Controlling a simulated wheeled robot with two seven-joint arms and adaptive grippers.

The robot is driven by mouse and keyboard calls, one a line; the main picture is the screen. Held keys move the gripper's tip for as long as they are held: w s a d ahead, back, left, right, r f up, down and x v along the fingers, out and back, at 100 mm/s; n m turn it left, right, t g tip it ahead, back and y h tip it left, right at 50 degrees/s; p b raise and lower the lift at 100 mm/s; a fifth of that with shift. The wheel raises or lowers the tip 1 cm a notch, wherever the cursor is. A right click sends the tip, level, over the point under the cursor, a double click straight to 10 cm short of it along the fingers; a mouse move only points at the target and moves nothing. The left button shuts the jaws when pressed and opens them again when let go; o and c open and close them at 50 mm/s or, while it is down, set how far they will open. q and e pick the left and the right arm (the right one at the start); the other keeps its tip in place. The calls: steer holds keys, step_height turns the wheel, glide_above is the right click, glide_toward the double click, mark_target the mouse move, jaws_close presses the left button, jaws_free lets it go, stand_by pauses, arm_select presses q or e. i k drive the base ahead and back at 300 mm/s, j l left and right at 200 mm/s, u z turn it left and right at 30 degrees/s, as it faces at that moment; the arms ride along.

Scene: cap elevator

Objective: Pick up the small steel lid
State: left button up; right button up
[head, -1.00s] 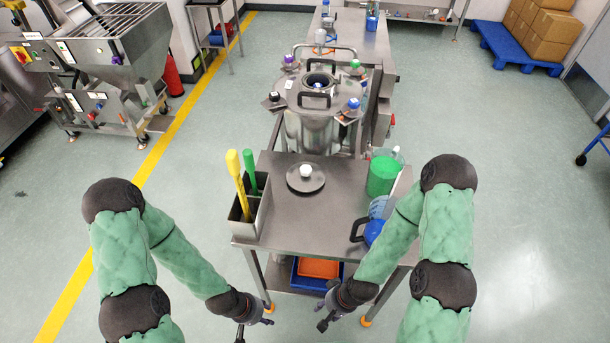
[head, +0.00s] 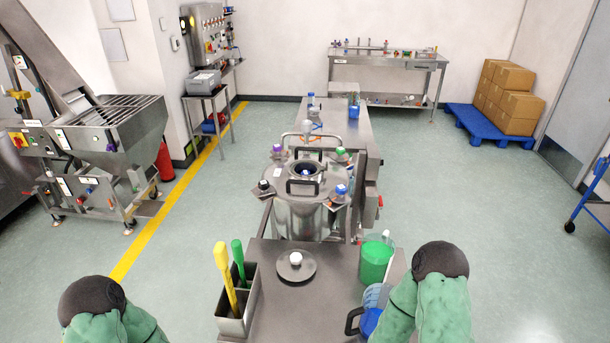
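The small steel lid (head: 296,267) is a round grey disc with a white knob on top. It lies flat on the steel table (head: 290,312), in front of the large steel vessel (head: 307,215). In the head view only the upper parts of my two arms show, at the lower left and lower right. Both of my grippers are below the bottom edge of the picture. Nothing is seen touching the lid.
A steel holder (head: 238,312) with yellow and green handled tools stands left of the lid. The table around the lid is clear.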

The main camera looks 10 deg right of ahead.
mark_target(295, 266)
steer(key=k+l+u, duration=0.1)
steer(key=u, duration=0.3)
steer(key=k+u, duration=0.25)
steer(key=u, duration=0.15)
